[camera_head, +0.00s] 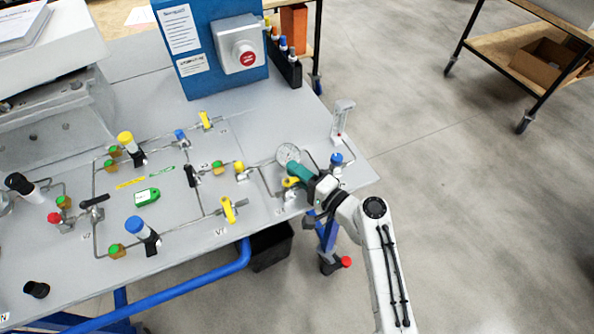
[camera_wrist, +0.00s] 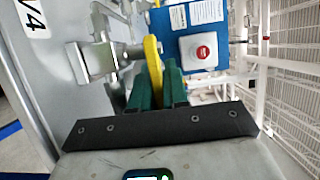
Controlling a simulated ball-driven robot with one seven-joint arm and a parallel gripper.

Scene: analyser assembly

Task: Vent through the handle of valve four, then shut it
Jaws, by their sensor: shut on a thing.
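The yellow handle of valve four (camera_head: 290,182) is at the right end of the panel, near the table's front edge. In the wrist view the handle (camera_wrist: 152,58) stands between the green fingertips of my gripper (camera_wrist: 158,88), and the fingers are shut on it. In the head view my gripper (camera_head: 298,176) reaches in from the right and hides part of the valve. The metal valve body (camera_wrist: 97,60) is left of the handle in the wrist view, beside a "V4" label (camera_wrist: 35,17). I cannot tell how far the valve is open.
A round gauge (camera_head: 288,153) and a blue knob (camera_head: 336,158) are close to my gripper. A clear flow meter (camera_head: 343,117) stands behind it. Other yellow-handled valves (camera_head: 228,209) sit to the left. A red-button box (camera_head: 240,45) is at the back.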

